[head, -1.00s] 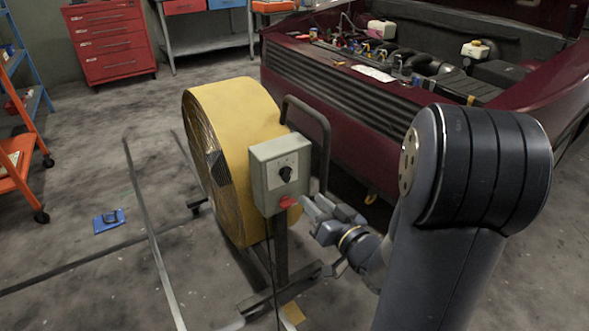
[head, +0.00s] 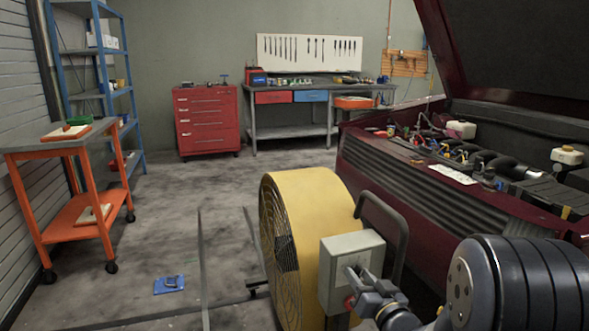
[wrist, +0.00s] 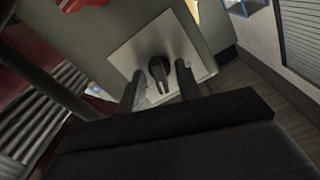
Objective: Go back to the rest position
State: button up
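My gripper (head: 357,272) is in front of the grey control box (head: 335,253) on the side of the yellow drum fan (head: 308,205). In the wrist view its two fingers (wrist: 159,90) are spread apart with nothing held between them. Beyond them, the black rotary knob (wrist: 158,70) on its pale plate (wrist: 120,58) shows in the gap. I cannot tell whether a finger touches the box. A red button (head: 349,301) shows on the box below the fingers, and it also shows at the top edge of the wrist view (wrist: 80,3). The gripper hides the knob in the head view.
The dark red car (head: 395,185) with its bonnet up stands at the right. The fan's black handle (head: 398,222) rises beside the box. An orange trolley (head: 70,212), red tool cabinet (head: 208,122) and workbench (head: 292,132) stand behind. The floor left of the fan is mostly clear.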

jog(key=shift+s, duration=0.1)
jog(key=p+v, duration=0.1)
jog(key=v, duration=0.9)
jog(key=w+a+n+b, duration=0.1)
jog(key=w+n, duration=0.2)
jog(key=w+a+n+b, duration=0.1)
jog(key=w+n, duration=0.2)
jog(key=w+a+n+b, duration=0.1)
jog(key=w+n, duration=0.2)
jog(key=n, duration=0.1)
jog(key=shift+w+a+b, duration=0.1)
jog(key=shift+w+b, duration=0.2)
jog(key=shift+b, duration=0.1)
dwell(0.7)
